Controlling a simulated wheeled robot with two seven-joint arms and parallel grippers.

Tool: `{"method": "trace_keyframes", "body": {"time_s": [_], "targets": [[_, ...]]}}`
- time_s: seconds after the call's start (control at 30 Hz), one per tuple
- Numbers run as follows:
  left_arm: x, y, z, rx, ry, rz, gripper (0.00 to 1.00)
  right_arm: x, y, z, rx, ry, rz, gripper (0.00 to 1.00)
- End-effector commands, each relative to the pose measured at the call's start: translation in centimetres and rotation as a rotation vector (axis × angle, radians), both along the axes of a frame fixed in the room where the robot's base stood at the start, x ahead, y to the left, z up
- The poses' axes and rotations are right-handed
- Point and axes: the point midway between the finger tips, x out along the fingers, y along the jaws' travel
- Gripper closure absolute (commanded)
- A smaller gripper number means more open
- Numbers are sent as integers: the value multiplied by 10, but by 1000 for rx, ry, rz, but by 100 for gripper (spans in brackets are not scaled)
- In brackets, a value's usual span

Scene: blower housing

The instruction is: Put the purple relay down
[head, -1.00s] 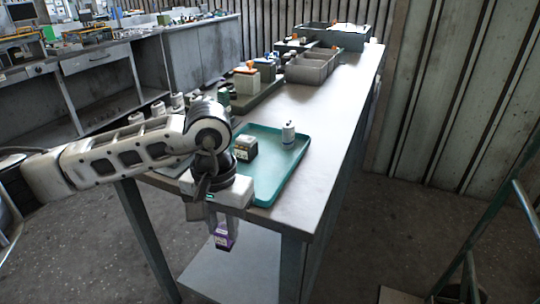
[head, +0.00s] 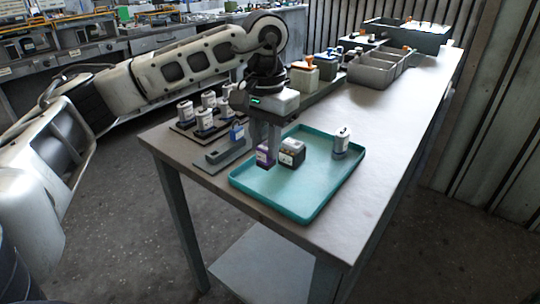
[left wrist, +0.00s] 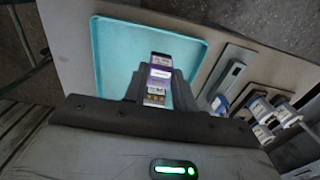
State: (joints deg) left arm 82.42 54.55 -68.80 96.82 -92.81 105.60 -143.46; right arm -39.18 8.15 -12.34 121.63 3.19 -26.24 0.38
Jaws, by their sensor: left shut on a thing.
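The purple relay (head: 264,156) is between the fingers of my left gripper (head: 271,143), over the left part of the teal tray (head: 318,204). The gripper points down and is shut on the relay. I cannot tell whether the relay's underside touches the tray floor. The left wrist view also shows the relay (left wrist: 159,76), with its purple and white label, in front of the teal tray (left wrist: 117,62). A black relay (head: 292,153) with a pale label stands in the tray just right of the purple one. My right gripper is not in view.
The tray's near half is bare. Left of the tray are a grey rail with a blue part (head: 237,133) and several white cylinders (head: 205,119). Grey bins (head: 381,75) stand farther back.

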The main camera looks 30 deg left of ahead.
Motion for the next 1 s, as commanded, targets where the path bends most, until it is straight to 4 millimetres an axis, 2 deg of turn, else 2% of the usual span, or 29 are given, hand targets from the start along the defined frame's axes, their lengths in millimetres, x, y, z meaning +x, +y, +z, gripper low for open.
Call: {"method": "trace_keyframes", "body": {"time_s": [0.1, 0.37, 0.6, 0.97, 1.0], "targets": [[13, 5, -16, 0, 1, 2, 88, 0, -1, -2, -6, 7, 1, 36], [28, 11, -36, -1, 1, 2, 88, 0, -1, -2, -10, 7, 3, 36], [27, 11, -64, -1, -1, 1, 88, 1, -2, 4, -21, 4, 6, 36], [27, 11, -70, 0, -2, 2, 88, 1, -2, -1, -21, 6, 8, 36], [27, 11, -70, 0, -2, 2, 71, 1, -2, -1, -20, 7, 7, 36]]}}
